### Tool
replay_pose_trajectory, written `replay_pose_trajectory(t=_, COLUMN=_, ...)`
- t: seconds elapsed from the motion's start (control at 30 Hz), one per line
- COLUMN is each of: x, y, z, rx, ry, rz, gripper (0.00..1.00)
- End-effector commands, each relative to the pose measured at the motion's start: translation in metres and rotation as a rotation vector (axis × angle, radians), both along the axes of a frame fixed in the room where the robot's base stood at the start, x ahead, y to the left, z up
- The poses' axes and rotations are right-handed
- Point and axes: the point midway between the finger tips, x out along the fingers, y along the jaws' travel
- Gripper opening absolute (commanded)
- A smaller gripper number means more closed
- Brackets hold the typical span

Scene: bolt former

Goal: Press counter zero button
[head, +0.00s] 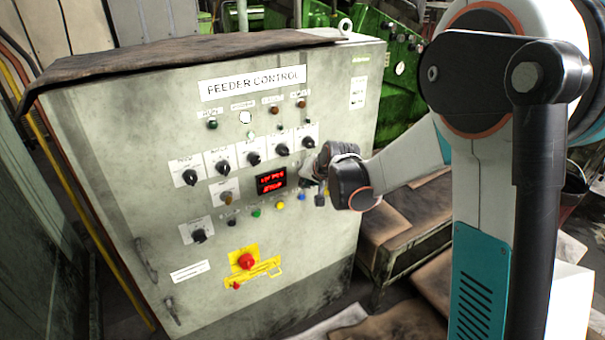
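The grey control cabinet (130,230) carries a "FEEDER CONTROL" sign and a panel of knobs, lamps and buttons. A red lit display (271,184) sits right of the panel's middle. Below it is a row with a green button (256,212), a yellow button (280,205) and a blue button (301,197). Their labels are too small to read, so I cannot tell which one is counter zero. My gripper (312,182) is at the panel's right side, just right of the display and close to the blue button. Its fingers are small and partly hidden; contact is unclear.
A red mushroom button (246,261) on a yellow plate sits low on the panel. Several black selector knobs (253,159) stick out above the display. A low bench (400,225) stands right of the cabinet, with green machinery (405,105) behind.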

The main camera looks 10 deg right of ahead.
Motion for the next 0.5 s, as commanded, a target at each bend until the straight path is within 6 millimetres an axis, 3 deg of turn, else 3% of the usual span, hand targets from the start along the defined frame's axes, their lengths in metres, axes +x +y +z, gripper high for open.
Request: replay_pose_trajectory(t=0.5, x=0.0057, y=0.0019, z=0.0000, rx=0.000, ry=0.000, rz=0.000, gripper=0.00)
